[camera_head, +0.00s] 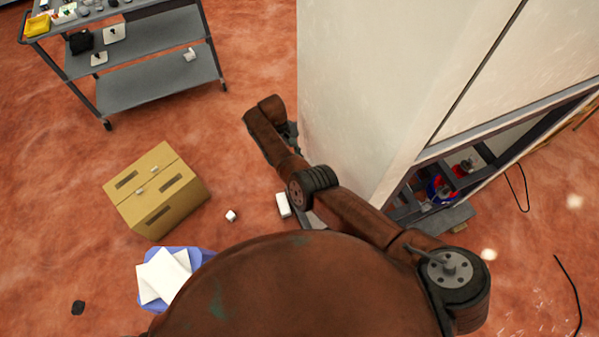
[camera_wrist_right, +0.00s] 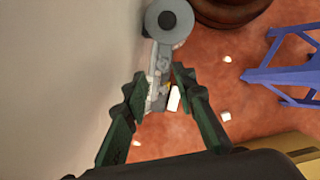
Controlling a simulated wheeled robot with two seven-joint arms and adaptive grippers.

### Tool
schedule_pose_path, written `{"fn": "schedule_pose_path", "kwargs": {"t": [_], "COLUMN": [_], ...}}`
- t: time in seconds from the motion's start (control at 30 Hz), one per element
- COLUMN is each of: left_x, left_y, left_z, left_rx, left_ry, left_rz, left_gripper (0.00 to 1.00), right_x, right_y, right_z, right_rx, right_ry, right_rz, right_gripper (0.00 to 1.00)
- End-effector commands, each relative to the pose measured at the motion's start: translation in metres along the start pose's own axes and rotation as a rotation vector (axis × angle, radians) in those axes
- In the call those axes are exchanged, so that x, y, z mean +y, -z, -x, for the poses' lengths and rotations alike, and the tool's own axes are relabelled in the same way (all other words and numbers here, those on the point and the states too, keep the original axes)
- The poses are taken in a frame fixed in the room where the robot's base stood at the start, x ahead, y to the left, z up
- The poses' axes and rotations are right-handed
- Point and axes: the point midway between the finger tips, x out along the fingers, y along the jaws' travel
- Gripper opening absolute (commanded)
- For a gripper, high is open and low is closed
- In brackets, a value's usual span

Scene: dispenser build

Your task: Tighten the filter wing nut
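My right gripper (camera_wrist_right: 160,82) is in the right wrist view, with its two dark green fingers spread apart. A grey fitting (camera_wrist_right: 168,20) with a round, dark-centred head and a narrow stalk stands close to the pale wall. The stalk reaches down the picture to between the fingertips; I cannot tell whether they touch it. I cannot make out a wing nut for certain. In the head view my right arm runs along the white dispenser cabinet (camera_head: 345,90) and hides most of that gripper. My left gripper is not in view.
A cardboard box (camera_head: 155,205), a blue bin (camera_head: 203,257) with white pieces and small white blocks (camera_head: 283,205) are on the red floor. A grey shelf cart (camera_head: 150,88) stands at upper left. An open lower compartment (camera_head: 480,165) shows at right.

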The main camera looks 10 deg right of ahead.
Motion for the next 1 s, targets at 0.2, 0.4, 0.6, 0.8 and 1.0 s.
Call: {"fn": "schedule_pose_path", "kwargs": {"t": [0.2,0.4,0.6,0.8,1.0], "left_x": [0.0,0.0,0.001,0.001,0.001], "left_y": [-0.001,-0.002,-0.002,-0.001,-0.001], "left_z": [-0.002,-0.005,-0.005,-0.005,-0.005], "left_rx": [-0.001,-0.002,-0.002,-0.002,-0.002], "left_ry": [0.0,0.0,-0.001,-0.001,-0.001], "left_rz": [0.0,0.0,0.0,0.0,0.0], "left_gripper": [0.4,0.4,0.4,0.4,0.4], "right_x": [-0.002,-0.002,-0.001,0.0,0.0], "right_y": [0.0,0.0,-0.001,-0.001,-0.001], "right_z": [-0.036,-0.059,-0.065,-0.065,-0.065], "right_rx": [-0.004,-0.002,-0.001,-0.001,-0.001], "right_ry": [0.0,0.0,0.0,0.0,0.0], "right_rz": [0.004,0.003,0.001,0.0,0.0], "right_gripper": [0.25,0.25,0.25,0.24,0.1]}}
